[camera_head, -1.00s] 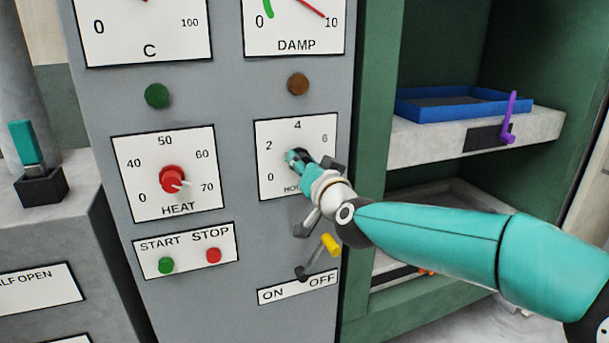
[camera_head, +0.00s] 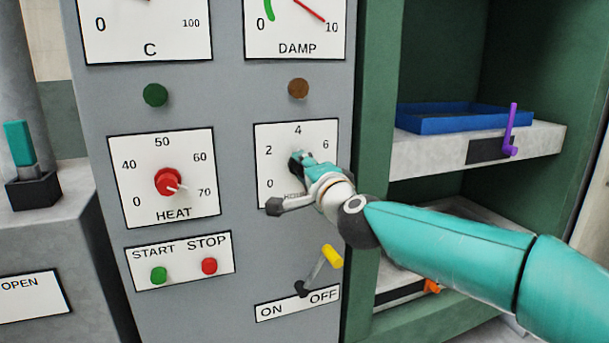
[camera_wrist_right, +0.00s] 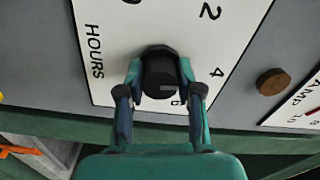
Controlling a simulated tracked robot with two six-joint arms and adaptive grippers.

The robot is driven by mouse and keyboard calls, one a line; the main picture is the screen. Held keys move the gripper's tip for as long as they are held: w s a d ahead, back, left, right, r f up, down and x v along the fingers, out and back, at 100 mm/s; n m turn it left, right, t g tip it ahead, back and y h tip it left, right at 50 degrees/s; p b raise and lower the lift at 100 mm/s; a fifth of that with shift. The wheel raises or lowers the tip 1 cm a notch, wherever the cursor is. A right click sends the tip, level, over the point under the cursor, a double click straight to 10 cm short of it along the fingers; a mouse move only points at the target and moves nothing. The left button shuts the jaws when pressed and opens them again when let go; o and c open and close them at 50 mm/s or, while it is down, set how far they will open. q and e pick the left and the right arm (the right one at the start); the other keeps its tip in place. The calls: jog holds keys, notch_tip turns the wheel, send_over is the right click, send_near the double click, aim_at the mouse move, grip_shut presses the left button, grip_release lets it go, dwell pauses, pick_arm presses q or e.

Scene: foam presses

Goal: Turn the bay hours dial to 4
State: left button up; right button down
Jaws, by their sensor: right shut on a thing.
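The hours dial is a dark knob (camera_wrist_right: 160,78) on a white plate (camera_head: 268,135) marked 0, 2, 4 and 6. My left gripper is not in view.
Left of the plate is the red heat dial (camera_head: 168,182), with start and stop buttons (camera_head: 209,266) below. A yellow-tipped on/off lever (camera_head: 332,257) sits just under my right arm. At right, a shelf (camera_head: 430,150) holds a blue tray (camera_head: 460,123) beside a purple handle (camera_head: 510,130).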

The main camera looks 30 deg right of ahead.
jog(key=shift+f+m, duration=0.2)
jog(key=shift+m, duration=0.5)
jog(key=c, duration=0.8)
grip_release()
jog(key=shift+d, duration=0.1)
jog(key=shift+o, duration=0.2)
jog(key=shift+r, duration=0.1)
jog(key=shift+s, duration=0.15)
jog(key=v, duration=1.1)
jog(key=shift+s+a, duration=0.25)
jog(key=shift+s, duration=0.1)
